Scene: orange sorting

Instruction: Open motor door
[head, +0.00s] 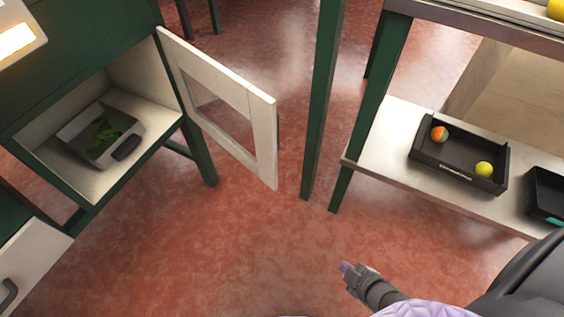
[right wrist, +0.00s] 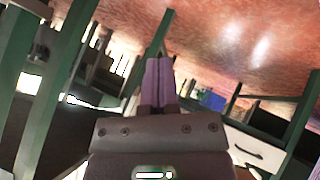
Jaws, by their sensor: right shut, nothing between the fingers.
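The motor door (head: 222,98) is a white framed panel with a window. In the head view it stands swung wide open from the right side of a green cabinet's compartment (head: 67,178). Inside the compartment a grey tray (head: 75,128) holds green leaves. My right gripper (head: 346,267) is at the lower middle right, over the red floor, well apart from the door. Its purple fingers show together and empty in the right wrist view (right wrist: 159,80). My left gripper is out of view.
A shelf (head: 390,145) at the right carries a black crate (head: 459,172) with an orange and a yellow-green fruit. Another dark crate (head: 545,190) is at the right edge. Green posts (head: 325,90) stand between cabinet and shelf. The floor in the middle is clear.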

